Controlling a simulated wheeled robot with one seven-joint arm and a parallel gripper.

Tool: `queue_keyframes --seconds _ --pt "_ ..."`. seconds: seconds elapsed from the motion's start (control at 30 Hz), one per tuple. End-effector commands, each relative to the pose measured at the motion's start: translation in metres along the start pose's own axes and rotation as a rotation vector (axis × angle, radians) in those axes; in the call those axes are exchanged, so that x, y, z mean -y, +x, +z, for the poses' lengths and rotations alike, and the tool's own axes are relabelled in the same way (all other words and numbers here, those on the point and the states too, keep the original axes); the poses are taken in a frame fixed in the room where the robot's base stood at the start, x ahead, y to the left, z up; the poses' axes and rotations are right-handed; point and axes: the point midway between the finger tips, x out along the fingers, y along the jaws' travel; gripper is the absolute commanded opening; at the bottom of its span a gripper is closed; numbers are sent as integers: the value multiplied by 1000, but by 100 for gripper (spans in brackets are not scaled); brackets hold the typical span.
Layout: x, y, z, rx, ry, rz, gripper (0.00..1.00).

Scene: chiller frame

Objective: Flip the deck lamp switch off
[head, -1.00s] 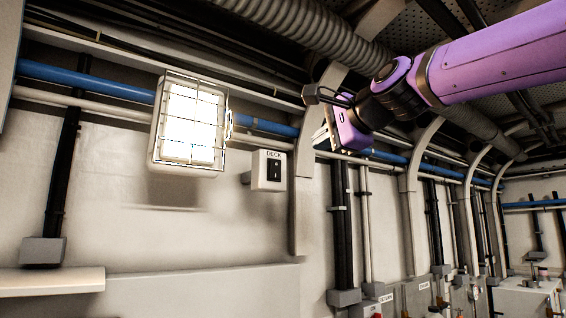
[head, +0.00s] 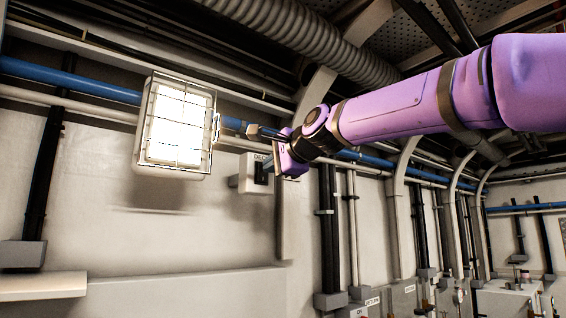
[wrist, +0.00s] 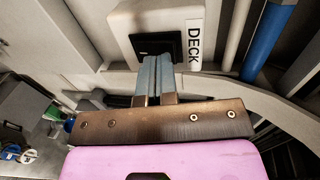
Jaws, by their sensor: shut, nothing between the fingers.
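The deck lamp (head: 176,125) is lit, a bright caged rectangle on the wall in the head view. Right of it is the white switch box (head: 247,178) labelled DECK, partly covered by my gripper. In the wrist view the box (wrist: 118,22) shows its DECK label and the black switch (wrist: 152,42). My gripper (wrist: 152,62) is shut and empty, its fingertips over the lower part of the black switch; I cannot tell whether they touch it. In the head view my gripper (head: 266,166) is at the right side of the box. The rocker's tilt is not clear.
A blue pipe (head: 80,80) and pale pipes run along the wall behind the lamp. A curved frame rib (head: 285,215) stands just right of the switch box. A corrugated duct (head: 290,35) runs overhead. The wall below the box is clear.

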Motion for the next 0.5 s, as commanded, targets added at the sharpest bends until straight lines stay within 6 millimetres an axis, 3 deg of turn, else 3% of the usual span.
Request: queue_keyframes --seconds 0.5 --pt "3 9 0 -1 1 0 0"
